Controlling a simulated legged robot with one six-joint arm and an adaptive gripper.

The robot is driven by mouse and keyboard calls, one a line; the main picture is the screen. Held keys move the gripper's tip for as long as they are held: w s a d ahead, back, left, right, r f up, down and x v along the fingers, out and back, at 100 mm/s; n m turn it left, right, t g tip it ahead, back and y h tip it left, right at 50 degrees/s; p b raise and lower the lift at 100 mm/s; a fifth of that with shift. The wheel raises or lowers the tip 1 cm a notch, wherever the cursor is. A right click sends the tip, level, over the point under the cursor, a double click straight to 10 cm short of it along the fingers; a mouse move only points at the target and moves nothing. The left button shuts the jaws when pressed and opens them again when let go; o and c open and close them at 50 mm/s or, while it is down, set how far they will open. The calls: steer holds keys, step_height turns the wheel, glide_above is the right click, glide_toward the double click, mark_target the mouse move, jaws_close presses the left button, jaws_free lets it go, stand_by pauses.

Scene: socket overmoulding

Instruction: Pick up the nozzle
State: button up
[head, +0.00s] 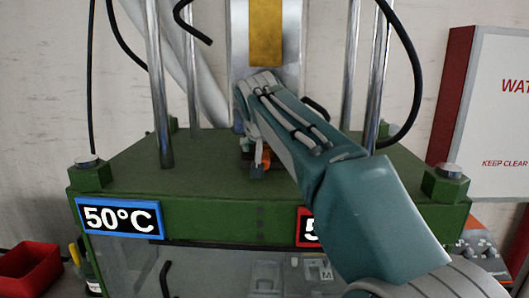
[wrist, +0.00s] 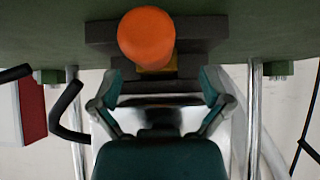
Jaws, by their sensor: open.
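An orange round-ended piece, seemingly the nozzle (wrist: 146,36), shows in the wrist view in front of a dark grey block, with a yellow-brass part beside it. In the head view only a small bit of orange (head: 265,158) shows by my gripper (head: 255,165); the arm hides most of it. In the wrist view my gripper (wrist: 160,82) is open, its two fingers spread to either side below the orange piece. Nothing is between the fingertips. The orange piece lies just beyond them, and I cannot tell the exact distance.
The green press plate (head: 190,185) carries upright steel columns (head: 160,90) around my arm. A blue 50°C sign (head: 118,217) hangs on its front. Black cables curve nearby. A red bin (head: 32,270) is at lower left, a red-and-white cabinet (head: 490,100) at right.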

steer(key=shift+x, duration=0.8)
steer(key=shift+d, duration=0.1)
jaws_close()
steer(key=shift+r, duration=0.25)
steer(key=shift+r, duration=0.6)
steer(key=shift+s, duration=0.5)
steer(key=shift+s, duration=0.3)
